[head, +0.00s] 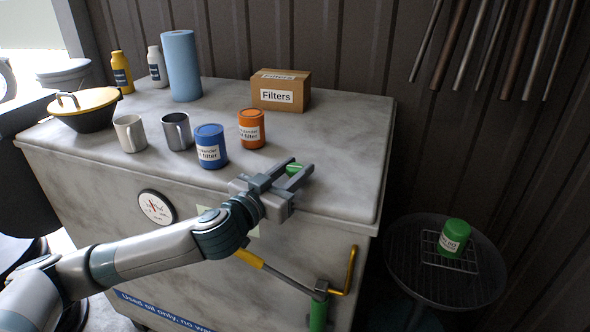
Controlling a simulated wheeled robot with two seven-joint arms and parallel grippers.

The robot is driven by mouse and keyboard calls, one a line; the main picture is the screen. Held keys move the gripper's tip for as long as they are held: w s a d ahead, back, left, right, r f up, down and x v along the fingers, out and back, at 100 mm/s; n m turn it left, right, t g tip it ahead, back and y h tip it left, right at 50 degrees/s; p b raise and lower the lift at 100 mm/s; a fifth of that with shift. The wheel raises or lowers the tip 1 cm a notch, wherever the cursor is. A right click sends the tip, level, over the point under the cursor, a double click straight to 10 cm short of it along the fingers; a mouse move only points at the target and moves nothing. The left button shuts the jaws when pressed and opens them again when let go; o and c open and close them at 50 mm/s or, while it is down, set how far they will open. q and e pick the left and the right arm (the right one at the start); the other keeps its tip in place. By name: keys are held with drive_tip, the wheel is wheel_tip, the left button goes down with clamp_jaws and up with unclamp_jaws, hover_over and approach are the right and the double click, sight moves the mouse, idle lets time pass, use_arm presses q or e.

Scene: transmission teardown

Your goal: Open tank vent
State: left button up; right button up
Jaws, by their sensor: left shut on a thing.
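The used-oil tank (345,150) is a grey, marbled box with a flat top. My left gripper (298,166) is over the front right part of the tank top. It is shut on a small green part (294,169), which shows between its fingers. Most of that part is hidden by the gripper, so I cannot tell whether it is the tank vent or how far it is turned. My right gripper is not in view.
A blue filter can (210,147), an orange filter can (251,129), two mugs and a Filters box (280,92) stand behind and left of the gripper. A yellow-handled lever (249,258) is on the front. A green can (453,237) sits on a round drain at right.

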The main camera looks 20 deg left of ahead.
use_arm(q)
drive_tip(key=shift+n+t+y, duration=0.4)
drive_tip(key=shift+n+y, duration=1.3)
drive_tip(key=shift+y, duration=0.7)
drive_tip(key=n+y, duration=0.1)
drive_tip(key=y, duration=0.2)
drive_tip(key=shift+n, duration=0.3)
drive_tip(key=shift+f+n+g+y, duration=0.1)
drive_tip(key=shift+n+g+y, duration=0.2)
drive_tip(key=shift+n+y, duration=0.7)
drive_tip(key=shift+n+g+y+b, duration=0.7)
drive_tip(key=shift+n+y+b, duration=0.2)
drive_tip(key=shift+y, duration=1.2)
drive_tip(key=shift+r, duration=0.2)
drive_tip(key=o, duration=1)
drive_tip(key=shift+h+p, duration=0.3)
drive_tip(key=shift+h, duration=0.3)
